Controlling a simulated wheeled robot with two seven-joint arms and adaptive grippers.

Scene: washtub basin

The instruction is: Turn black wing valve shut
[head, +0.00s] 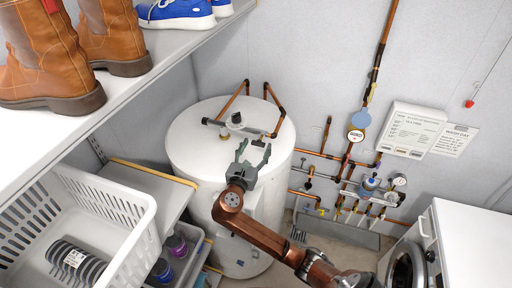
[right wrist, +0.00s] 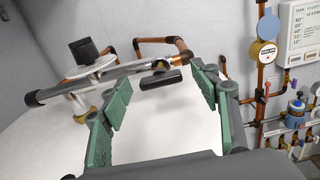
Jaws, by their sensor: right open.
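The black wing valve (right wrist: 160,80) is a short dark bar on a metal pipe above the white tank (head: 190,150). In the right wrist view it lies between my fingertips and a little beyond them, slightly tilted. In the head view the wing (head: 258,143) shows small, just beyond my fingertips. My right gripper (head: 253,153) is open over the tank top; its green-grey fingers (right wrist: 158,95) stand wide apart with nothing between the pads. I see no contact with the wing. My left gripper is not in view.
A black block (right wrist: 85,50) on a pale disc sits left of the wing on the same pipework. Copper pipes (head: 275,98) rise behind. Gauges and valves (head: 370,185) line the wall at right. A white basket (head: 130,235) and a shelf (head: 150,62) with boots are at left.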

